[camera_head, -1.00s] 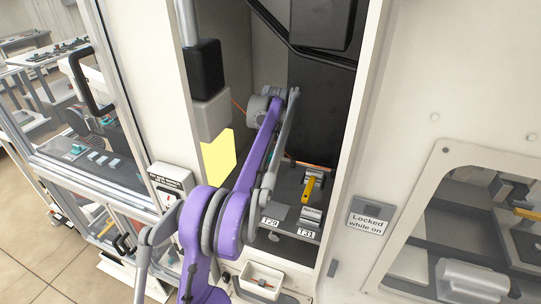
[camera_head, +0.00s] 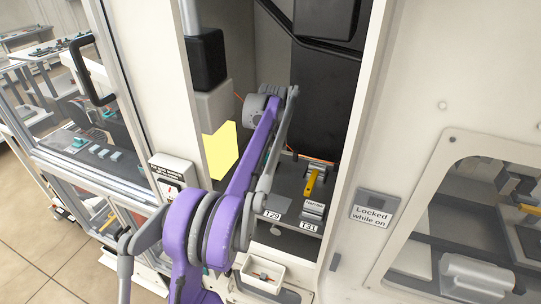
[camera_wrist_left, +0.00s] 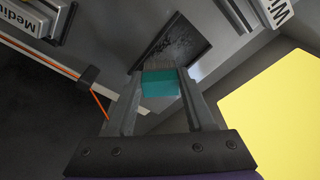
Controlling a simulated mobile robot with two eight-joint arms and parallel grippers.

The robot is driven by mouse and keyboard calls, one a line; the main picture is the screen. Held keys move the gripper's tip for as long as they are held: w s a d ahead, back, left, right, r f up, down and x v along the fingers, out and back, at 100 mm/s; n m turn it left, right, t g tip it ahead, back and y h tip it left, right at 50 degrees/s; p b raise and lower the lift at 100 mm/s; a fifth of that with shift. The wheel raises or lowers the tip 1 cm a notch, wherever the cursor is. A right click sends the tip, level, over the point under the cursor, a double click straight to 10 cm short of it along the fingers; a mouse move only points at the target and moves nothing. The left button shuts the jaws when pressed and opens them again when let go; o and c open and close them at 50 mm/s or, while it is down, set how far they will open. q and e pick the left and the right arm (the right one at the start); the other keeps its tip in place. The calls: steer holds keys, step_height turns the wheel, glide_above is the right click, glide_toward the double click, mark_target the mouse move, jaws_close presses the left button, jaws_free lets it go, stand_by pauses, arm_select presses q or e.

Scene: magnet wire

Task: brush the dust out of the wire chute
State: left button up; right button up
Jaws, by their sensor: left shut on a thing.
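My left gripper (camera_wrist_left: 162,90) is shut on a small brush with a teal block (camera_wrist_left: 160,84). Its grey bristles (camera_wrist_left: 158,63) point away from the gripper. They reach the near edge of a dark, speckled recess, apparently the wire chute (camera_wrist_left: 182,42); whether they touch its floor I cannot tell. In the head view my purple left arm reaches into the open cabinet, and its gripper and the brush are hidden there. My right gripper is in neither view.
An orange wire (camera_wrist_left: 40,52) runs close beside the left finger, past a dark guide (camera_wrist_left: 88,77). A yellow panel (camera_head: 220,150) stands left of the arm. A white bin (camera_head: 262,275) is below.

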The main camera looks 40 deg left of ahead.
arm_select(q)
steer(key=shift+s+d+f, duration=0.1)
steer(key=shift+s+f, duration=0.05)
steer(key=shift+s, duration=0.25)
steer(key=shift+s+d+b, duration=0.3)
steer(key=shift+s+b, duration=0.1)
steer(key=shift+s, duration=0.4)
steer(key=shift+s+d, duration=0.1)
steer(key=shift+s, duration=0.35)
steer(key=shift+s+d, duration=0.2)
steer(key=shift+s, duration=0.3)
steer(key=shift+s+d+b, duration=0.15)
steer(key=shift+s, duration=0.4)
steer(key=shift+s+d+b, duration=0.15)
steer(key=shift+s, duration=0.4)
